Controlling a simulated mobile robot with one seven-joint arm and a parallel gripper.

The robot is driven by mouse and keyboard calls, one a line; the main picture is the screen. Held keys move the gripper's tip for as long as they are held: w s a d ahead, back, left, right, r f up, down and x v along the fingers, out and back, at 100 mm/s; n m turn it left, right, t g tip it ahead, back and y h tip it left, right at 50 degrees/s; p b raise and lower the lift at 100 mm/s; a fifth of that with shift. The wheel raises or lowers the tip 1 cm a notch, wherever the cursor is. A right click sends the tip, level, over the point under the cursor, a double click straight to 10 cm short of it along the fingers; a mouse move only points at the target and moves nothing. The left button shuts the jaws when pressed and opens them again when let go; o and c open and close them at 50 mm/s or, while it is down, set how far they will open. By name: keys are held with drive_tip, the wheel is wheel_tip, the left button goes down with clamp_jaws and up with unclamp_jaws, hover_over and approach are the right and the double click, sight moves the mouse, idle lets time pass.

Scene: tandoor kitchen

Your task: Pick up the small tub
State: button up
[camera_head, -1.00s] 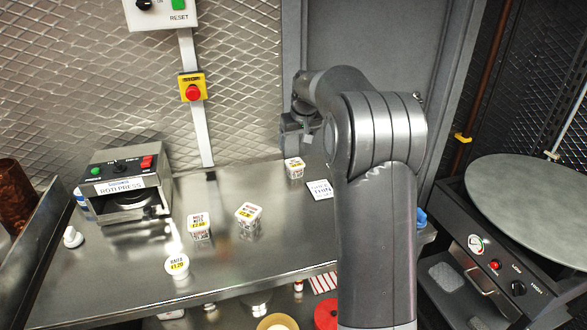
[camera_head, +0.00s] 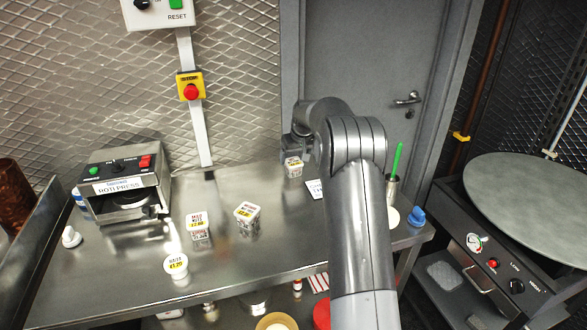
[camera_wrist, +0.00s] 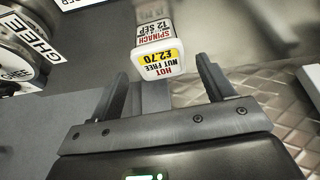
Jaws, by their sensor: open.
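A small white square tub (camera_head: 294,168) stands at the back of the steel counter. In the wrist view the tub (camera_wrist: 158,62) shows a yellow and white lid label reading "HOT NUT FREE £2.70 SPINACH 12 SEP". My gripper (camera_wrist: 162,70) is open, with the tub just ahead of and between its fingertips; I see no contact. In the head view my gripper (camera_head: 296,150) is right above and behind the tub, partly hidden by my arm. Two other square tubs, one on the left (camera_head: 198,226) and one nearer the middle (camera_head: 247,214), and a round tub (camera_head: 176,266) stand further left.
A roti press (camera_head: 125,185) stands at the left of the counter (camera_head: 265,250). A white card (camera_head: 314,188) lies right of the tub. A cup with a green-handled tool (camera_head: 397,165) and a blue-topped item (camera_head: 416,216) are at the right end. GHEE containers (camera_wrist: 25,55) show in the wrist view.

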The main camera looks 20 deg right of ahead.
sight(294, 161)
drive_tip(key=x, duration=0.4)
drive_tip(key=shift+r, duration=0.1)
drive_tip(key=shift+c, duration=0.3)
drive_tip(key=c, duration=0.9)
